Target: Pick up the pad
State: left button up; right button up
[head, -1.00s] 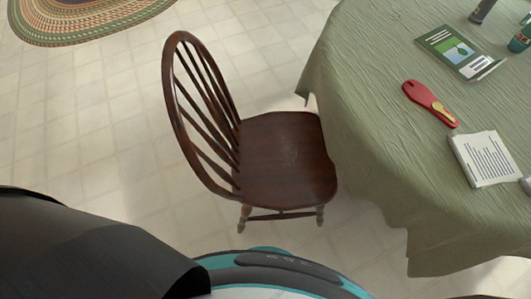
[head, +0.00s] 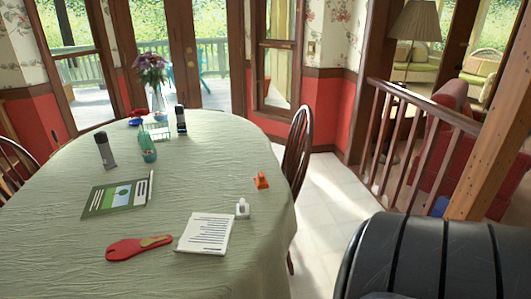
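The pad (head: 206,233) appears to be the white block of paper with lines of dark text, lying flat on the green-clothed round table (head: 100,230) near its front right. Nothing covers it. A red-handled tool (head: 128,248) lies just left of it, and a small white object (head: 242,208) stands at its upper right corner. Neither of my grippers is in view. A dark ribbed part at the lower right seems to be my own arm, away from the table.
A green booklet (head: 117,197), an orange item (head: 261,180), dark bottles (head: 104,150) and a flower vase (head: 158,99) also stand or lie on the table. A wooden chair (head: 298,145) is at its right side. Floor (head: 335,215) is clear between table and railing (head: 420,125).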

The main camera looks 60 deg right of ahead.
aim_at(242, 208)
jog(key=z, duration=1.65)
jog(key=u, duration=0.1)
